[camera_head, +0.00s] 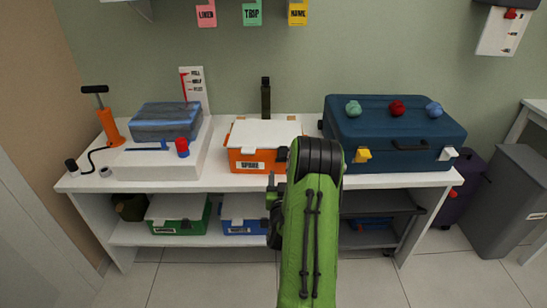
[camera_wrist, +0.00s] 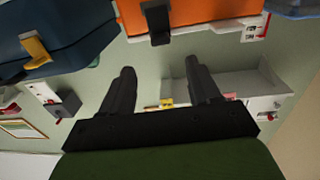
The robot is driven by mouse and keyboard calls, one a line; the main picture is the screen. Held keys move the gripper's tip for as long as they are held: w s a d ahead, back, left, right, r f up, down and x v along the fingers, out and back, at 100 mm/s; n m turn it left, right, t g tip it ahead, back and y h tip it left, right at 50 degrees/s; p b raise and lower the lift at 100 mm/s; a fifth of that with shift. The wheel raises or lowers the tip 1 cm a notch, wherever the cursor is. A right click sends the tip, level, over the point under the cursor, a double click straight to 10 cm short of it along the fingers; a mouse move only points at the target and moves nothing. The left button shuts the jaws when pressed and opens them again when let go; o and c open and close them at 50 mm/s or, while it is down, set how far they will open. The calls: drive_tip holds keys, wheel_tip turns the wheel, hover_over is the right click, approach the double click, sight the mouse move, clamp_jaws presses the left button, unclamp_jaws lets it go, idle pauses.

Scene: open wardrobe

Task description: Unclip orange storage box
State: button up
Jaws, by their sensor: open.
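The orange storage box (camera_head: 240,158) has a white lid and a white front label, and stands on the white bench top, left of centre. A black clip (camera_head: 282,153) shows on its front right; whether it is fastened I cannot tell. In the wrist view, which looks upside down, the orange box (camera_wrist: 192,14) fills the top edge, with its black clip (camera_wrist: 158,24) hanging into view. My gripper (camera_wrist: 160,66) is open and empty. Its fingers point toward the clip and are apart from it. In the head view my arm hides much of the gripper.
A blue suitcase (camera_head: 390,128) with a yellow latch (camera_head: 362,155) stands close right of the box. A white case (camera_head: 160,163) and an orange pump (camera_head: 108,126) are at the left. Green (camera_head: 178,214) and blue (camera_head: 243,212) boxes sit on the lower shelf.

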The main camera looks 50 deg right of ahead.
sight(283, 157)
drive_tip(key=p+x, duration=0.1)
drive_tip(key=x, duration=1.1)
drive_tip(key=shift+w+d, duration=0.25)
drive_tip(key=shift+d, duration=0.05)
drive_tip(key=shift+c, duration=0.4)
